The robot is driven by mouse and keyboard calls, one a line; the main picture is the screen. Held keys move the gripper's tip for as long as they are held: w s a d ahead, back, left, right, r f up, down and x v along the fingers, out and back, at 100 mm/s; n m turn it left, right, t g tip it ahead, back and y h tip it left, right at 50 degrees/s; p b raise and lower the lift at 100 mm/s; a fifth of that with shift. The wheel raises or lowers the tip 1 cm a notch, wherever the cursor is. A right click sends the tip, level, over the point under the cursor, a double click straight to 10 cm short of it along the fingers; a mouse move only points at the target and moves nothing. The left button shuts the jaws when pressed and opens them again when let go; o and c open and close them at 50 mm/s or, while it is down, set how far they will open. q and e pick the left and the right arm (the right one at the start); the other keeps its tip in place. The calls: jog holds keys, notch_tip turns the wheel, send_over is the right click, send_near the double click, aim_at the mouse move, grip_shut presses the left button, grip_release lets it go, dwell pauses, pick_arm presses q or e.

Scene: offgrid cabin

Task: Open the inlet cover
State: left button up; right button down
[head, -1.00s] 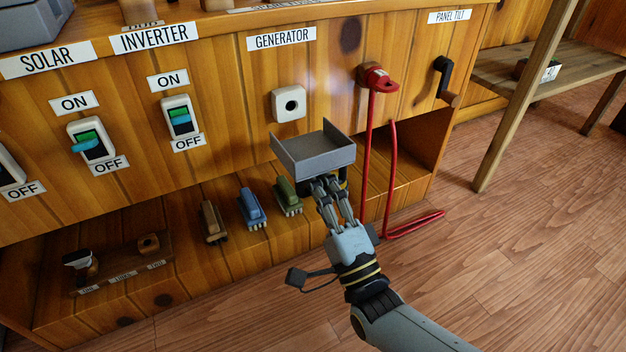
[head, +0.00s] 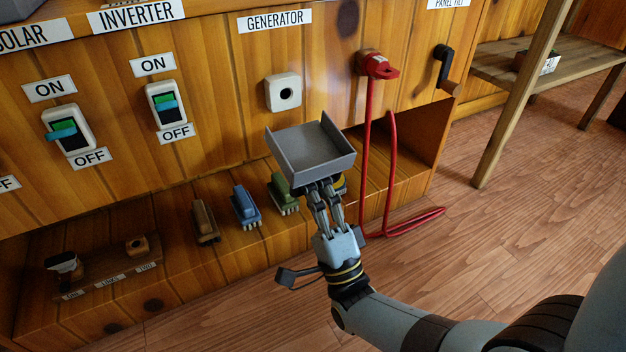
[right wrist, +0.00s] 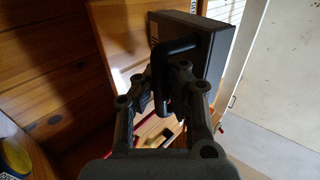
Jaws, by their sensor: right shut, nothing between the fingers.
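A shallow grey tray-like piece (head: 315,160), open side up, is in front of the cabinet, below and right of a white square socket (head: 283,93) with a dark round hole under the GENERATOR label. I take the grey piece to be the inlet cover; its attachment is hidden. My right gripper (head: 325,188) is just below its near edge. In the right wrist view the cover (right wrist: 188,42) shows its dark outside, and its black bent handle (right wrist: 170,75) runs between my finger linkages (right wrist: 172,72). The fingers are shut without a grip on it. My left gripper is out of view.
A red plug (head: 378,66) with a red cable hangs right of the cover, close to my gripper. A black crank (head: 444,68) is farther right. Several brushes, including a blue one (head: 245,207), stand on the low shelf.

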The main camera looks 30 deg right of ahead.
aim_at(312, 163)
jog(key=shift+s+f+t, duration=0.1)
jog(key=shift+f+t, duration=0.2)
jog(key=shift+f, duration=0.45)
jog(key=c, duration=1.7)
grip_release()
jog(key=shift+o, duration=1.4)
jog(key=shift+w+r, duration=0.2)
jog(key=shift+r, duration=0.15)
notch_tip(312, 163, up, 10)
jog(key=shift+f, duration=0.1)
